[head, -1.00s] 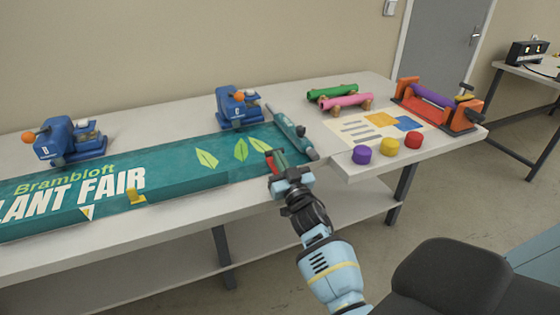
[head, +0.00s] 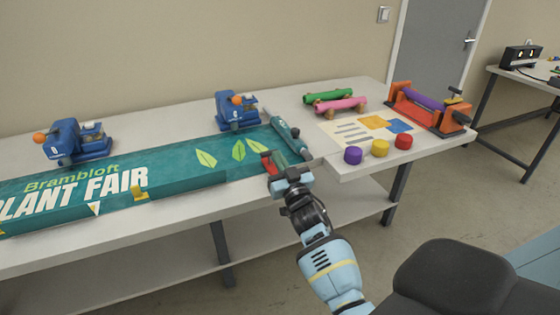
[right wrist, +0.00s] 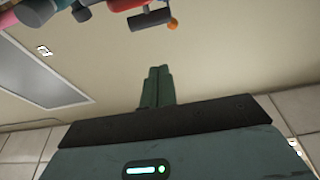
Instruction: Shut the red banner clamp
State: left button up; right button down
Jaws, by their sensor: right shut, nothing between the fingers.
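A small red piece (head: 268,164), which looks like the red banner clamp, shows at the right end of the green banner (head: 215,158), near the front table edge. My right gripper (head: 288,174) is just in front and to the right of it and covers part of it. I cannot tell whether they touch or whether the clamp is open. In the right wrist view the fingers (right wrist: 155,88) are together with nothing between them. A red part (right wrist: 125,5) is cut off at the top of that view. My left gripper is not in view.
Two blue clamps with orange knobs (head: 238,110) (head: 78,140) stand along the banner's back edge. A teal tool (head: 290,137) lies at the banner's right end. Farther right are green and pink rolls (head: 340,105), a printed sheet (head: 365,130), coloured pucks (head: 380,148) and an orange roller stand (head: 428,106).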

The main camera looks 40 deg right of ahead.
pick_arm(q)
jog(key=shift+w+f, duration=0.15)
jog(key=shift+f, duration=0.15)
pick_arm(e)
jog(key=v, duration=0.9)
jog(key=shift+s+a, duration=0.1)
jog(key=s+a+f+n+g+y+p, duration=0.1)
jog(key=s+a+f+g+y+p, duration=0.2)
jog(key=s+f, duration=0.45)
jog(key=s+a+f+n+g+y, duration=0.1)
jog(key=s+a+f+n+g, duration=0.15)
jog(key=s+a+f, duration=0.4)
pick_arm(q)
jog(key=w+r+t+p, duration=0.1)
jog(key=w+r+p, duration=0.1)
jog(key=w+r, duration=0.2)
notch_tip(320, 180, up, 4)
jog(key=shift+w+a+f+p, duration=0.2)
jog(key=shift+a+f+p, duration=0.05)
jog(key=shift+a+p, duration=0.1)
pick_arm(e)
jog(key=s+a+f+g+y, duration=0.1)
jog(key=s+a+f+g, duration=0.2)
jog(key=s, duration=0.8)
jog(key=s+a+f+n+g+y, duration=0.1)
jog(key=s+a+f+g, duration=0.2)
jog(key=s, duration=0.8)
jog(key=shift+s+a+f+y, duration=0.15)
jog(key=shift+a+f+y, duration=0.25)
jog(key=shift+a+f, duration=0.4)
